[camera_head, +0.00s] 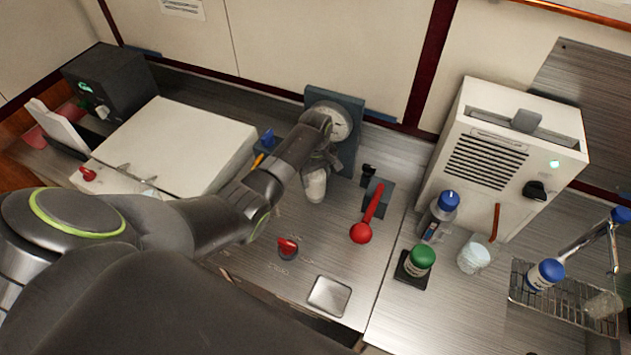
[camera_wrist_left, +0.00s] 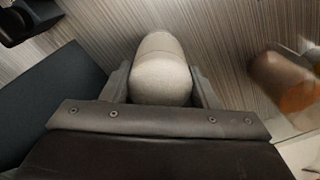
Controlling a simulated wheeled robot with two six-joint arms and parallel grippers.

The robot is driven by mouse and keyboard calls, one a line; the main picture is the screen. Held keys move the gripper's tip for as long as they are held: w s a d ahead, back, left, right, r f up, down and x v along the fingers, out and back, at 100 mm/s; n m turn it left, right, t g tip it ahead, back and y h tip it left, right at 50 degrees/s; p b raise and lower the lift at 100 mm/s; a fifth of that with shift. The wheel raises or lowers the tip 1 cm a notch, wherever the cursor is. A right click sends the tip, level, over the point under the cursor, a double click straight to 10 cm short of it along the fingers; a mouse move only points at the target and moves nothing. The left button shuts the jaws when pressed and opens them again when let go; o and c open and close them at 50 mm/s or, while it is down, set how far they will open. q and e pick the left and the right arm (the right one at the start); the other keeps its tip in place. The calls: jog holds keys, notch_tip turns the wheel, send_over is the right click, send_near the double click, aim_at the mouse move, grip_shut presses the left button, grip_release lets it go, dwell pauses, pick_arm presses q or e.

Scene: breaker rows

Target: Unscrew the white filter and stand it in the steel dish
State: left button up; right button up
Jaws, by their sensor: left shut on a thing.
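The white filter (camera_head: 316,184) shows below my left gripper (camera_head: 322,160) in the head view, in front of a dark mounting plate (camera_head: 348,152) with a round pale disc. In the left wrist view the filter (camera_wrist_left: 161,72) sits between the two fingers of my left gripper (camera_wrist_left: 162,88), which is shut on it. The arm covers the filter's upper part, so I cannot tell if it is still joined to its mount. The steel dish (camera_head: 329,296) is a small square tray, empty, near the bench's front edge. My right gripper is not in view.
A red knob (camera_head: 287,247) stands on the bench left of the dish. A red spoon-like tool (camera_head: 367,220) leans on a grey block right of the filter. A green-capped jar (camera_head: 420,260), blue-capped bottle (camera_head: 440,215) and white machine (camera_head: 508,155) stand further right. Bench between filter and dish is mostly clear.

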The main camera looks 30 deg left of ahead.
pick_arm(q)
jog(key=o, duration=0.8)
jog(key=shift+o, duration=0.2)
jog(key=m, duration=0.4)
jog(key=shift+m, duration=0.4)
jog(key=m, duration=0.8)
jog(key=shift+m, duration=0.3)
jog(key=m, duration=0.5)
jog(key=shift+c, duration=0.4)
